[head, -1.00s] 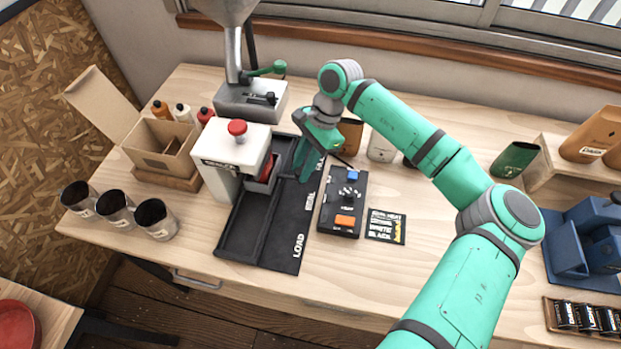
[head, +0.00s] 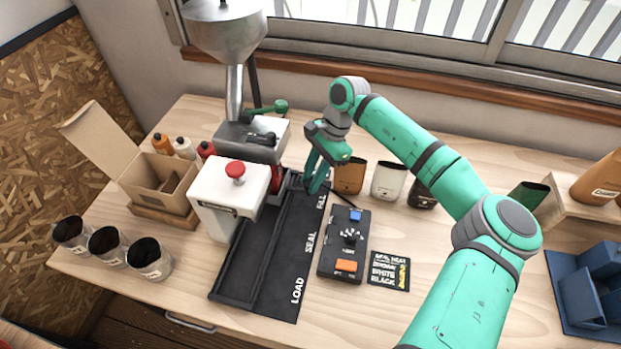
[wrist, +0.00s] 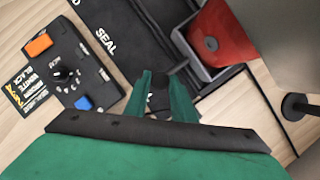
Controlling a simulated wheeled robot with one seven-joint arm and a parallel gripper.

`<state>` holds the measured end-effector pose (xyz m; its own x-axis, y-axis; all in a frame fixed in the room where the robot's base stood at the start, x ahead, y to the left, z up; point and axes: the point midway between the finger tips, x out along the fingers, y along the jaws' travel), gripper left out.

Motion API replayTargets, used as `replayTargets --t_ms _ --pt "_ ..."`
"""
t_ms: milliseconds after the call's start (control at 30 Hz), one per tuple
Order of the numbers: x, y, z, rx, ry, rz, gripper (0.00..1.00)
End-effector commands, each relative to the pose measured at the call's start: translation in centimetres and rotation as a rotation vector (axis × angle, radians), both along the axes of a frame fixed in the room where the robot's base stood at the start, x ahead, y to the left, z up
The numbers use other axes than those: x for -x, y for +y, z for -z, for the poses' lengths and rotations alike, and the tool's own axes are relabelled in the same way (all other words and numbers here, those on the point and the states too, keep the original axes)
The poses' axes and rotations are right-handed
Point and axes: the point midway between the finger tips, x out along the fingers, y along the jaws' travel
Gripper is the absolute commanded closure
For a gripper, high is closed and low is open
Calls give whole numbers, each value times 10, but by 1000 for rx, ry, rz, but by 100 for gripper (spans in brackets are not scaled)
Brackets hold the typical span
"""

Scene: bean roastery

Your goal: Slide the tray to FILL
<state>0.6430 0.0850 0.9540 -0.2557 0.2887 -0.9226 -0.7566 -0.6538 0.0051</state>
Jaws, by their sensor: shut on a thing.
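The small grey tray (wrist: 190,62) sits on the dark track and has a red pouch (wrist: 222,35) standing in it. In the head view the tray is mostly hidden behind the white sealer, and only a bit of red (head: 273,199) shows. My gripper (head: 317,187) is low over the track near the FILL label (head: 321,201). In the wrist view its green fingers (wrist: 161,80) are shut on a dark part at the tray's side, apparently its handle. The SEAL (head: 310,242) and LOAD (head: 297,290) labels lie nearer the front.
The white sealer (head: 222,190) with a red knob stands left of the track, and the hopper machine (head: 225,35) behind it. A control box (head: 342,245) and a card (head: 389,271) lie right. Pouches (head: 388,181) stand behind. The track's front half (head: 240,280) is empty.

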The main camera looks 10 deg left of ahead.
Motion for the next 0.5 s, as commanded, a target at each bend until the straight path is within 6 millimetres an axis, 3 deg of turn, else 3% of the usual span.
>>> replayTargets --t_ms 200,233,267,300,500 --pt "-5 0 -1 -3 -15 10 100" --pt "-6 0 -1 -3 -15 10 70" --pt "-6 0 -1 -3 -15 10 63" --pt "-5 0 -1 -2 -15 9 59" --pt "-3 2 -1 -2 -11 3 59"
